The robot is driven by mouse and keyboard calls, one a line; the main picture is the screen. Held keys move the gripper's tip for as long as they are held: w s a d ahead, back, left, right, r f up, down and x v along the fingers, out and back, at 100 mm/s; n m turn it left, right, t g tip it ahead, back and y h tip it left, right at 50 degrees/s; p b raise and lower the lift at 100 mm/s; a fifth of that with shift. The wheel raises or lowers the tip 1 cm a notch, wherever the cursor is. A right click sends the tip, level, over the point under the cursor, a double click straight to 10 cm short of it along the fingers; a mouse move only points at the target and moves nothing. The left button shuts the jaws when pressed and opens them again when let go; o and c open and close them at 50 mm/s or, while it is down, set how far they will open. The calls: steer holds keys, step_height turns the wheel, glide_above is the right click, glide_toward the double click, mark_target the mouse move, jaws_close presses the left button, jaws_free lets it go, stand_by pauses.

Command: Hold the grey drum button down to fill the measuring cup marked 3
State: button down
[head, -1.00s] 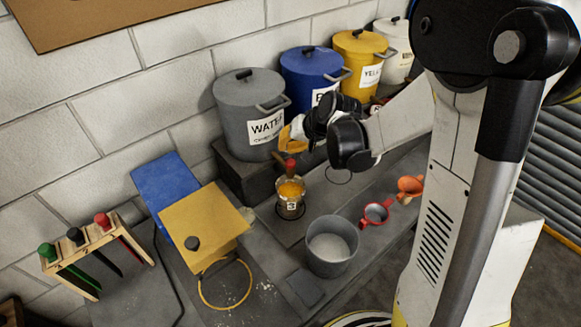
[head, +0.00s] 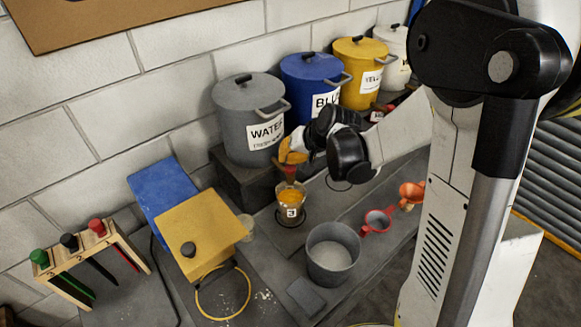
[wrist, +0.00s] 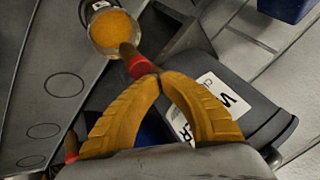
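The grey drum (head: 240,140), labelled WATER, stands on a dark block against the wall; part of it shows in the wrist view (wrist: 262,112). A red piece, apparently its button (wrist: 141,68), sits at a brownish spout (wrist: 128,49) over the cup. The measuring cup marked 3 (head: 290,213) stands upright in a black ring below, with orange contents, also in the wrist view (wrist: 113,25). My gripper (wrist: 155,77) has its orange fingertips together at the red piece, apparently touching it; in the head view my gripper (head: 290,160) is above the cup.
Blue (head: 310,80), yellow (head: 357,80) and white (head: 395,50) drums stand behind my arm. A grey bucket (head: 332,268), a red-handled cup (head: 376,221) and an orange cup (head: 411,194) are at the right. A yellow panel (head: 202,230) and a wooden rack (head: 95,255) are at the left.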

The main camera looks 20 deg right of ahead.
mark_target(287, 166)
steer(key=shift+f, duration=0.1)
stand_by(0.6)
steer(key=shift+f+b, duration=0.4)
steer(key=shift+b, duration=0.15)
steer(key=shift+f+b, duration=0.4)
steer(key=shift+b, duration=0.05)
stand_by(0.5)
steer(key=shift+r, duration=0.1)
stand_by(2.7)
steer(key=shift+r+p, duration=0.55)
steer(key=shift+r, duration=0.25)
steer(key=shift+r+p, duration=1.75)
steer(key=shift+r, duration=0.8)
steer(key=shift+f, duration=0.1)
